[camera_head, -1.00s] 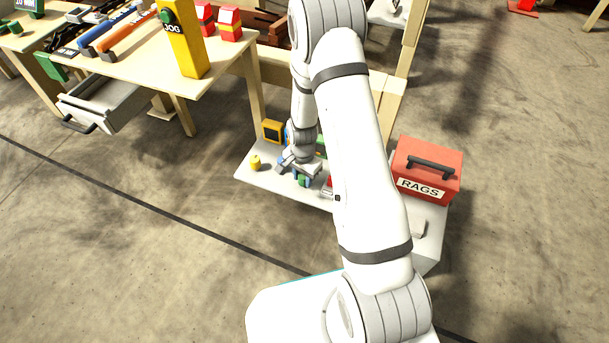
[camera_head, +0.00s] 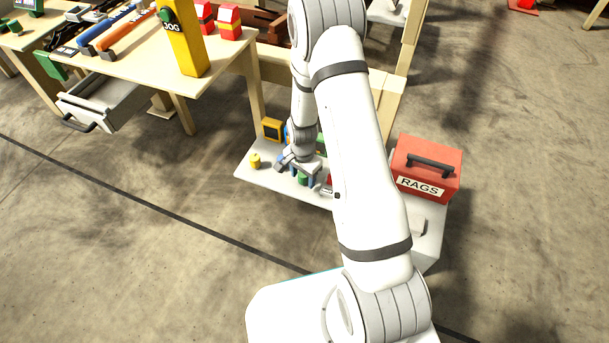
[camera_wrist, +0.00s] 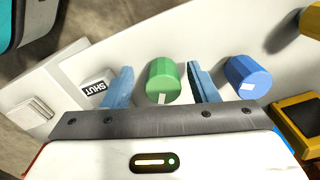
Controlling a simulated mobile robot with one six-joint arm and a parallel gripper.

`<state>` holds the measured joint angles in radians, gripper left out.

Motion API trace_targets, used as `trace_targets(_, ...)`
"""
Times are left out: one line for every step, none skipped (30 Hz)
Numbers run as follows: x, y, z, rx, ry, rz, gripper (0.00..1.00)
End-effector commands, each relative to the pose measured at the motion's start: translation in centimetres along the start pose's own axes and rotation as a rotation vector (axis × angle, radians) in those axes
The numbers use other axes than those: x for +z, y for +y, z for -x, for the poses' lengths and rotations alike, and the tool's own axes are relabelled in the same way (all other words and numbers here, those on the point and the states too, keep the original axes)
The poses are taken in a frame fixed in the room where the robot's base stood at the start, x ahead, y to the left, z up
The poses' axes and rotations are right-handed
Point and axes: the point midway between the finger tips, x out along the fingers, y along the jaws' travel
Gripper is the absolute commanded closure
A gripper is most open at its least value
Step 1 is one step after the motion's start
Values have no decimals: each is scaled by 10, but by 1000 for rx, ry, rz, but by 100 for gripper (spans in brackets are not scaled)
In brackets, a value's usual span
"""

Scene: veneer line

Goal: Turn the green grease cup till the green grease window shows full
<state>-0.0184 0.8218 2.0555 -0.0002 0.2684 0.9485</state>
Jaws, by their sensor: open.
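The green grease cup (camera_wrist: 163,82) is a round knob with a white mark on its side facing the bottom of the wrist view. My gripper (camera_wrist: 160,72) is open, with one blue finger on each side of the cup and a visible gap on both sides. In the head view the green cup (camera_head: 303,180) shows under my gripper (camera_head: 302,177) on the light grey panel. A bit of green (camera_head: 320,141) shows behind my arm; I cannot tell whether it is the green grease window. No window reading is legible.
A blue cup (camera_wrist: 247,77) stands close to the right finger. A SHUT block (camera_wrist: 97,87) is at left. A yellow cup (camera_head: 255,161) and a yellow-framed window (camera_head: 272,130) are on the panel (camera_head: 262,178). A red RAGS box (camera_head: 428,170) stands to the right.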

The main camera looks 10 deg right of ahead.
Motion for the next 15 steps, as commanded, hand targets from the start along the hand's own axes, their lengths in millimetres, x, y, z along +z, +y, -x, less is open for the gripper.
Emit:
trace_targets(0,0,0,-1,1,0,46)
trace_targets(0,-1,0,-1,1,0,46)
trace_targets(0,-1,1,-2,1,1,46)
trace_targets(0,-1,3,-2,1,1,46)
trace_targets(0,-1,5,-3,2,1,46)
trace_targets(0,-1,10,-3,2,1,46)
trace_targets(0,-1,14,-4,3,1,46)
trace_targets(0,-1,19,-4,3,1,46)
trace_targets(0,-1,26,-4,3,1,46)
trace_targets(0,-1,32,-3,2,0,46)
trace_targets(0,-1,38,-3,2,0,46)
trace_targets(0,-1,45,-4,3,0,46)
trace_targets(0,-1,50,-4,3,0,46)
trace_targets(0,0,55,-3,2,0,46)
trace_targets(0,0,61,-3,2,0,46)
